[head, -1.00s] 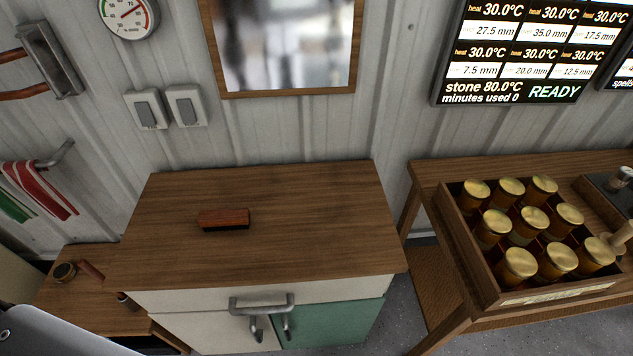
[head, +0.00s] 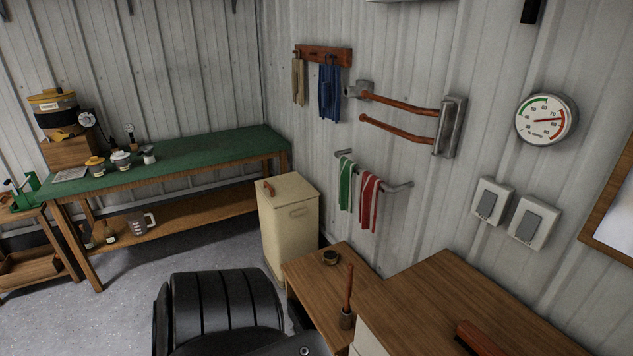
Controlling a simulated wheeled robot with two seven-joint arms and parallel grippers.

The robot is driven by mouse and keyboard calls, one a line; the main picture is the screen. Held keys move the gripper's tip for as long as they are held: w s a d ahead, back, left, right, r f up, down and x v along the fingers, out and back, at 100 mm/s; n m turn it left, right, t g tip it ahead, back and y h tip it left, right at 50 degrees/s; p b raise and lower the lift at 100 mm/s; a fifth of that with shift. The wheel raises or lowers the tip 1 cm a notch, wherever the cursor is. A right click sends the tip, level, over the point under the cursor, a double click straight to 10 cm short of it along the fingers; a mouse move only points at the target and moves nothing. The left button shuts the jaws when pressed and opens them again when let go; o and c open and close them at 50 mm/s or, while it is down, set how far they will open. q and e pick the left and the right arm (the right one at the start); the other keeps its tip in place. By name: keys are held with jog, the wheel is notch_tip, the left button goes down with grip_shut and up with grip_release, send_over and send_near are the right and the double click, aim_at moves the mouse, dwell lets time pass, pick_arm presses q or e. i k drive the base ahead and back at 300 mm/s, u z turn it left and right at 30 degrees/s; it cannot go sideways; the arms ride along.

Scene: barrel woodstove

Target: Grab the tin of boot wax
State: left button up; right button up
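A small round dark tin (head: 330,257) with a brassy rim sits on the low wooden bench, left of the taller wooden cabinet top. It looks like the boot wax tin, but no label is readable. Neither of my grippers is in the head view. Only a dark piece of my arm shows at the bottom edge, and it hides no part of the tin.
A pot with an upright wooden handle (head: 347,318) stands near the tin. A brush (head: 478,340) lies on the cabinet top (head: 440,300). A cream bin (head: 290,225) stands behind the low bench. A black ribbed object (head: 222,310) fills the lower middle. Grey floor lies left.

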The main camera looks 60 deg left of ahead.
aim_at(330, 257)
jog(key=u, duration=3.7)
jog(key=i, duration=1.75)
jog(key=z, duration=3.65)
